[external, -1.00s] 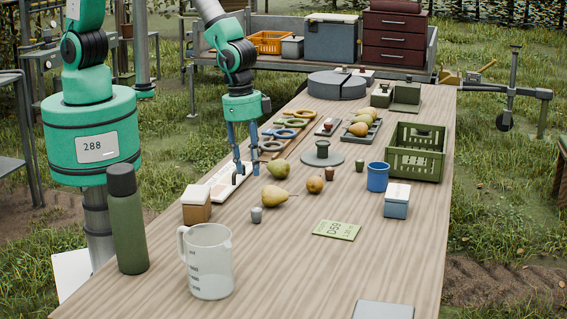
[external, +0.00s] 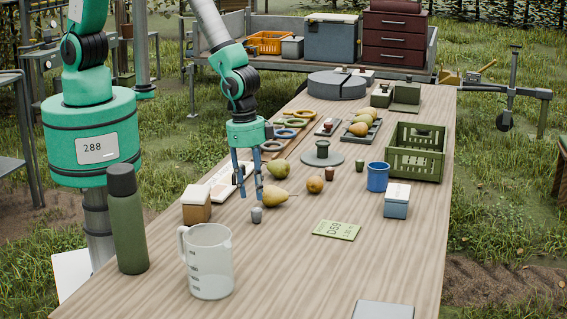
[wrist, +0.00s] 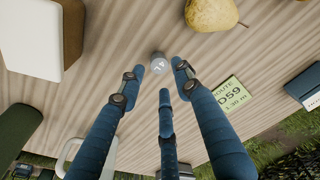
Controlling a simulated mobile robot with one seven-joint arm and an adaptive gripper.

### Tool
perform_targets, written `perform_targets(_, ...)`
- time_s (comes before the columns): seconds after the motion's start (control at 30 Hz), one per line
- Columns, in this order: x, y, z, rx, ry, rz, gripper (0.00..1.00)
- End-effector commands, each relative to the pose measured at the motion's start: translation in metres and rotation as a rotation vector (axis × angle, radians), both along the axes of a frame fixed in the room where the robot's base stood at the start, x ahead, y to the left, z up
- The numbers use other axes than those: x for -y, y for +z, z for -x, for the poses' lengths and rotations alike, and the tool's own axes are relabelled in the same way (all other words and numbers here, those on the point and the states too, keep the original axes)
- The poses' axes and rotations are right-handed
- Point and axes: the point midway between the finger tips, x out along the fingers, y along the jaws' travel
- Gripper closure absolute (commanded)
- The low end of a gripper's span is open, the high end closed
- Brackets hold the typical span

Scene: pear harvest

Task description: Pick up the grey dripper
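The grey dripper (external: 256,214) is a small grey rounded piece standing on the wooden table, in front of a yellow pear (external: 276,196). In the wrist view the dripper (wrist: 157,60) shows at the upper middle, between and beyond my blue fingertips. My gripper (external: 250,195) points down just above and behind the dripper in the external view, with its fingers spread. In the wrist view my gripper (wrist: 160,70) is open and nothing is held. Whether a fingertip touches the dripper cannot be told.
A tan box with a white top (external: 197,205) stands to the left, and a clear measuring jug (external: 208,265) stands in front. A green card (external: 337,230) lies to the right. The yellow pear is close beside my fingers. The table between card and jug is clear.

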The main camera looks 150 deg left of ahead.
Motion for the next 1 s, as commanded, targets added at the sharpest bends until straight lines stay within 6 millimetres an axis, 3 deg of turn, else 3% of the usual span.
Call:
perform_targets(0.2, -0.001, -0.018, -0.002, 0.000, 0.000, 0.000, 0.66)
perform_targets(0.67, -0.001, -0.022, -0.002, 0.000, 0.000, 0.000, 0.66)
perform_targets(1.0, -0.002, -0.058, -0.008, 0.000, 0.000, 0.000, 0.66)
